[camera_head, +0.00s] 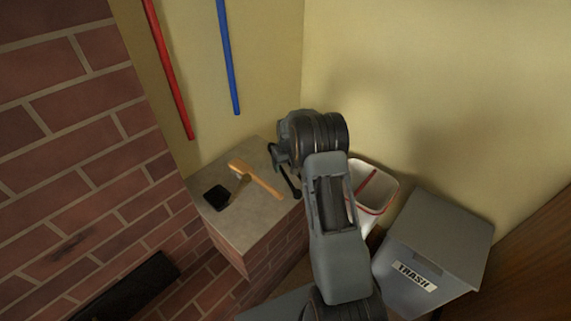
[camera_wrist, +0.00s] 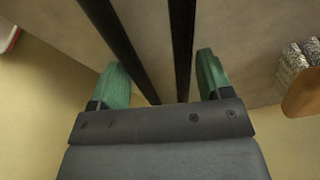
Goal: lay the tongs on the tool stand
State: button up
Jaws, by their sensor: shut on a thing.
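The tongs show in the wrist view as two long black bars (camera_wrist: 182,50) between the green fingers of my gripper (camera_wrist: 163,80). My gripper is shut on them. In the head view a dark rod of the tongs (camera_head: 290,182) shows beside my wrist, over the right part of a grey-topped brick ledge (camera_head: 230,215). My arm hides most of my gripper and part of the tongs there. I cannot tell whether the tongs touch the ledge top. No separate tool stand can be made out; I cannot tell whether the ledge is it.
A wooden-handled brush (camera_head: 258,180) and a small black square thing (camera_head: 216,197) lie on the ledge. A white red-rimmed bin (camera_head: 385,190) and a grey trash bin (camera_head: 440,235) stand right. A red pole (camera_head: 170,75) and blue pole (camera_head: 228,60) are by the wall.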

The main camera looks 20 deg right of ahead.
aim_at(287, 166)
jog(key=o, duration=1.3)
notch_tip(287, 166, up, 14)
jog(key=s+p, duration=0.2)
jog(key=s+a+f+m+g, duration=0.1)
jog(key=s+f, duration=0.1)
jog(key=s, duration=0.2)
jog(key=s+a+r+t+p, duration=0.1)
jog(key=s+a+r+p, duration=0.2)
jog(key=s+r+p, duration=0.2)
jog(key=s+a+r+t+p, duration=0.1)
jog(key=s+a+r+p, duration=0.3)
jog(key=s+r, duration=0.7)
jog(key=s+a+r+t+p, duration=0.1)
jog(key=s+a+r+p, duration=0.3)
jog(key=s+r+p, duration=0.2)
jog(key=shift+s+a+r+n+p, duration=0.15)
jog(key=shift+s+r, duration=0.4)
jog(key=shift+r, duration=0.35)
jog(key=shift+s+a+r+n+p, duration=0.15)
jog(key=shift+s+r, duration=0.35)
jog(key=shift+r, duration=0.4)
jog(key=shift+c, duration=0.2)
